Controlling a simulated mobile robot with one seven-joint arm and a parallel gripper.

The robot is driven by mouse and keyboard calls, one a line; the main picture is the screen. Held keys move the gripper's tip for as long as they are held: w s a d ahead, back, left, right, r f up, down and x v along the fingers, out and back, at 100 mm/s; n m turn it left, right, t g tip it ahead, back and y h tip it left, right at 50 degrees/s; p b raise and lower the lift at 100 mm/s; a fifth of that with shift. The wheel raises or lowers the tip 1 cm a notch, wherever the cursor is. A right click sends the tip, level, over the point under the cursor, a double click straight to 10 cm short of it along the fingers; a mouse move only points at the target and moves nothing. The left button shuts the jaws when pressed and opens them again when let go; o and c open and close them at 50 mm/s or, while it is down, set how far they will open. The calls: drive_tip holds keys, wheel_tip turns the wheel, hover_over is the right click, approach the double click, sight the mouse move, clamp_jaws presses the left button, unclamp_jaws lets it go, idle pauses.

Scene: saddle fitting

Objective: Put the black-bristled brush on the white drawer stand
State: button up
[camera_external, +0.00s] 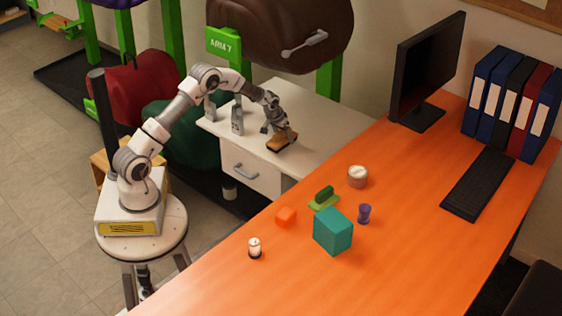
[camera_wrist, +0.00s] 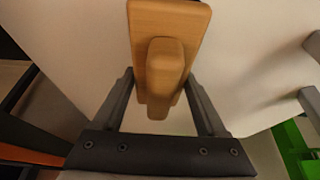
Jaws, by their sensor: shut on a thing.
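The brush (camera_external: 281,141) has a wooden back with a dark underside, and it is over the top of the white drawer stand (camera_external: 337,121) near its front edge. I cannot tell for sure whether it touches the surface. My gripper (camera_external: 271,127) is above the brush and shut on it. In the wrist view the wooden brush (camera_wrist: 165,25) has a raised grip block between the two fingers of my gripper (camera_wrist: 160,85). The white top of the stand (camera_wrist: 255,60) fills the background. The bristles are hidden from the wrist camera.
Grey metal brackets (camera_external: 238,116) stand on the stand to the left of the brush. The stand's top is clear to the right.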

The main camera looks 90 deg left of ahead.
sight(280, 135)
drive_tip(key=shift+f, duration=1.3)
drive_tip(key=shift+b, duration=0.3)
drive_tip(key=shift+f, duration=0.2)
drive_tip(key=o, duration=1.4)
drive_tip(key=shift+o, duration=0.2)
drive_tip(key=shift+r, duration=0.3)
drive_tip(key=p+v, duration=0.3)
drive_tip(key=v, duration=0.8)
drive_tip(key=shift+s+d+r, duration=0.15)
drive_tip(key=shift+r, duration=0.15)
